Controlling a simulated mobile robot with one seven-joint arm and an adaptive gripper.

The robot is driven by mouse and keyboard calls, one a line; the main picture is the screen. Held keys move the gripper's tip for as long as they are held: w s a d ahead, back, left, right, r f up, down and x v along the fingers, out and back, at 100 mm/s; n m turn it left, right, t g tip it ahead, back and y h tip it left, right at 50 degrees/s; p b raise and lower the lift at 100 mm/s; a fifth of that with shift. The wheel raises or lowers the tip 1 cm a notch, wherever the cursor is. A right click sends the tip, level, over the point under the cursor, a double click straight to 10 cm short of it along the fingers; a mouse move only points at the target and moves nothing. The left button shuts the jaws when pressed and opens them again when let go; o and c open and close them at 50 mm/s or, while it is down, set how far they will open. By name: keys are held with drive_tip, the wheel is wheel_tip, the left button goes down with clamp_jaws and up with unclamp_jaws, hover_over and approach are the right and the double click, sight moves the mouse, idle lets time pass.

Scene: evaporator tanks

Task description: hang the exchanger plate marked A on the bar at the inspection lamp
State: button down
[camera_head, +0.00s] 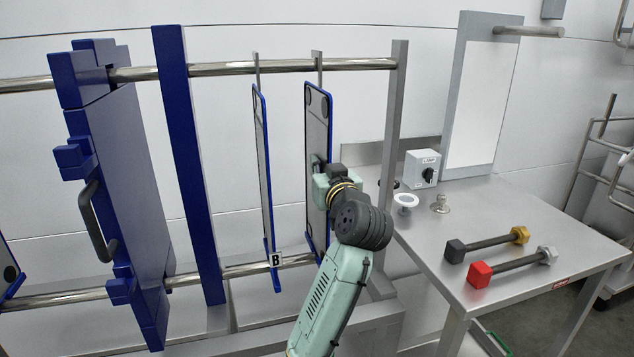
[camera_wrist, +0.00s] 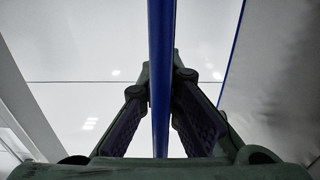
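The exchanger plate (camera_head: 318,110) at my gripper is thin, with a blue edge, and hangs by a hook from the upper rail, rightmost in the frame. No letter shows on it. Another plate (camera_head: 261,150), tagged B (camera_head: 276,259), hangs just to its left. My gripper (camera_head: 320,166) is at the right plate's near edge. In the wrist view the blue plate edge (camera_wrist: 161,40) stands between my fingers (camera_wrist: 161,78), whose tips appear to close on it from both sides. The inspection lamp (camera_head: 483,95) is a bright panel at the right, with a bar (camera_head: 528,31) at its top.
The grey end post (camera_head: 393,150) stands between plates and table. A blue frame plate (camera_head: 188,160) stands left.

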drive_tip(key=shift+r, duration=0.15)
idle(0.5)
drive_tip(key=shift+r+p, duration=0.65)
drive_tip(key=shift+r, duration=0.25)
drive_tip(key=v, duration=0.7)
idle(1.0)
